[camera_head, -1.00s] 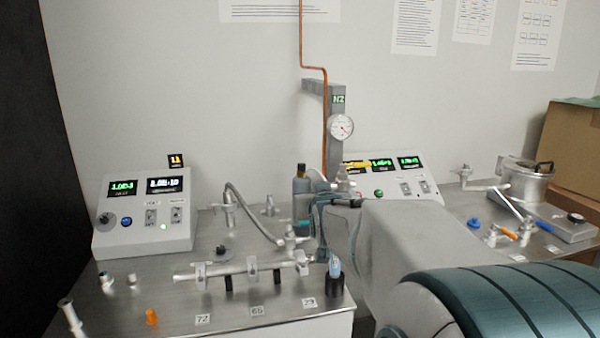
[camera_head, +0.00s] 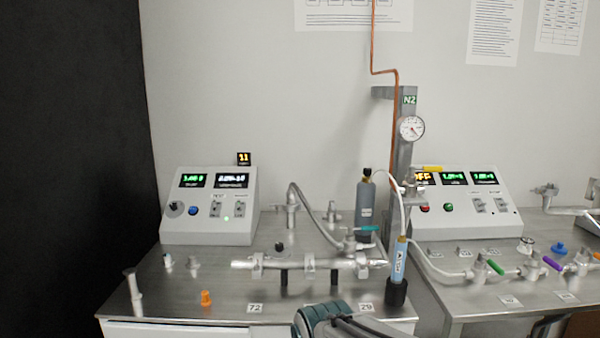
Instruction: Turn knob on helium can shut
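A light blue can (camera_head: 399,262) with a label stands upright in a black holder at the front right of the left bench. A grey can (camera_head: 366,206) with a black top (camera_head: 367,172) stands upright farther back, beside the grey post. The labels are too small to read, so I cannot tell which can is the helium one. A pale hose runs near the tops of both cans. I cannot make out any knob's setting. Part of my arm, teal and grey, shows at the bottom edge below the cans. My gripper is out of view.
A metal pipe assembly (camera_head: 300,264) lies across the left bench, with a teal-handled valve (camera_head: 362,229) behind it. A pressure gauge (camera_head: 411,128) and a yellow-handled valve (camera_head: 410,182) are on the post. Control boxes (camera_head: 210,222) stand behind. Benches are separated by a narrow gap.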

